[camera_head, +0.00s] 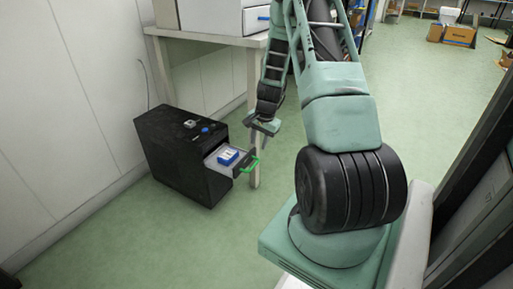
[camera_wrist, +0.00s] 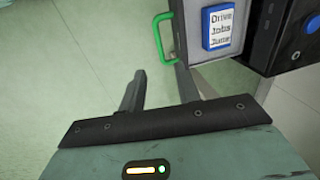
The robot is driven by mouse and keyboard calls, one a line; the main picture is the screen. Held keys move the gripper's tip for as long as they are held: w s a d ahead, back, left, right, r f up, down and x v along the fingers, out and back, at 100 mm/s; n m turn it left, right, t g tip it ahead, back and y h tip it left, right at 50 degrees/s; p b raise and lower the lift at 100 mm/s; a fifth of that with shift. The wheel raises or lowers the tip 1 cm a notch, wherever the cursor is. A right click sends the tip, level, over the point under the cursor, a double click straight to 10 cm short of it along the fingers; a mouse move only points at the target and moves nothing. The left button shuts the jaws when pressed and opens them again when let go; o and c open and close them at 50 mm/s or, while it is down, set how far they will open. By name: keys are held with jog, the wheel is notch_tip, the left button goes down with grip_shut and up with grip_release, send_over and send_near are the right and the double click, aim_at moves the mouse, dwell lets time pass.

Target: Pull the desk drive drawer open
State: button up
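The desk drive drawer (camera_head: 242,168) stands pulled out from a black cabinet (camera_head: 170,160) beside the desk. Its green handle (camera_head: 250,166) is on the front; the handle also shows in the wrist view (camera_wrist: 158,38). A blue item with a white label (camera_head: 228,156) lies in the light drawer; in the wrist view its label (camera_wrist: 222,28) reads "Drive" on top. My gripper (camera_head: 263,138) is just above and right of the handle. In the wrist view its two fingers (camera_wrist: 158,75) are apart with nothing between them, and the handle lies beyond their tips, not gripped.
A blue round thing (camera_head: 205,130) and a small white thing (camera_head: 190,123) are on the cabinet top. The desk (camera_head: 205,36) stands behind, its front leg (camera_head: 254,110) close to my gripper. A wall is on the left. The green floor in front of the cabinet is clear.

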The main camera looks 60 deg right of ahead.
notch_tip(320, 180, up, 7)
jog(key=s+p, duration=0.1)
jog(key=p, duration=0.1)
jog(key=shift+f, duration=0.2)
jog(key=shift+s, duration=0.1)
